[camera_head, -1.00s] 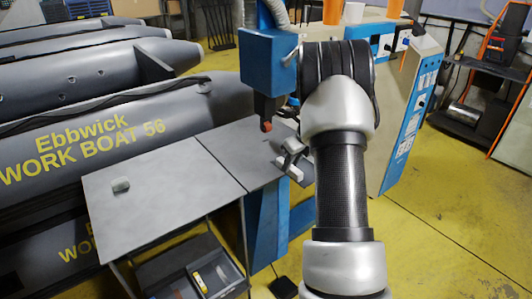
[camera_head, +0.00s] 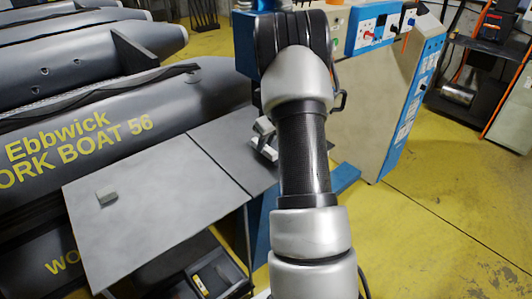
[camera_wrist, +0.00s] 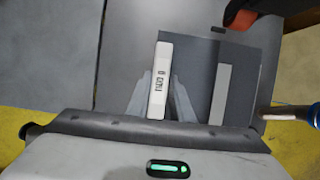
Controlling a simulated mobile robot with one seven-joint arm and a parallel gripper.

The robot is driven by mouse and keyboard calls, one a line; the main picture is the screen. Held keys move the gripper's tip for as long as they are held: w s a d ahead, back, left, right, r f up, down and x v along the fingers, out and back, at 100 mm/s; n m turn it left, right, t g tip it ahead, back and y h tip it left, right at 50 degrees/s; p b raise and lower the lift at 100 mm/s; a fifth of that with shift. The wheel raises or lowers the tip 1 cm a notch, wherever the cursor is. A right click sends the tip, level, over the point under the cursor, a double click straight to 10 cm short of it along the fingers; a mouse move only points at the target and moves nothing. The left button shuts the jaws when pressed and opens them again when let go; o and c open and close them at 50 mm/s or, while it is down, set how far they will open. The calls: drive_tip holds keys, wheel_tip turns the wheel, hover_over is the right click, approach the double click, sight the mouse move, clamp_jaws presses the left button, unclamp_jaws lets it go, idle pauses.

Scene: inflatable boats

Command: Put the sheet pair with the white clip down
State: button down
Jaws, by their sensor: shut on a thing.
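The sheet pair (camera_wrist: 237,60) shows in the wrist view as a dark grey sheet with a paler strip on it. The white clip (camera_wrist: 160,75), with dark lettering, sits along its left edge. My gripper (camera_wrist: 160,98) has one finger on each side of the clip and is shut on it. In the head view my gripper (camera_head: 265,140) is over the far right part of the grey table (camera_head: 130,235), mostly behind my arm. The sheets are hidden there. I cannot tell whether they touch the table.
A blue machine housing (camera_head: 245,45) stands behind my arm. In the wrist view an orange-tipped part (camera_wrist: 242,18) is close to the sheets. A small grey block (camera_head: 107,197) lies on the table's otherwise clear left part. Grey inflatable boats (camera_head: 185,110) line the left.

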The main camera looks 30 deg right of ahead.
drive_tip(key=shift+f, duration=2.1)
drive_tip(key=shift+f, duration=0.25)
drive_tip(key=c, duration=1.6)
unclamp_jaws()
drive_tip(key=shift+r, duration=0.1)
drive_tip(key=shift+o, duration=0.2)
drive_tip(key=shift+r, duration=0.3)
drive_tip(key=v, duration=1.1)
drive_tip(key=shift+s+r, duration=0.2)
drive_tip(key=shift+r, duration=0.1)
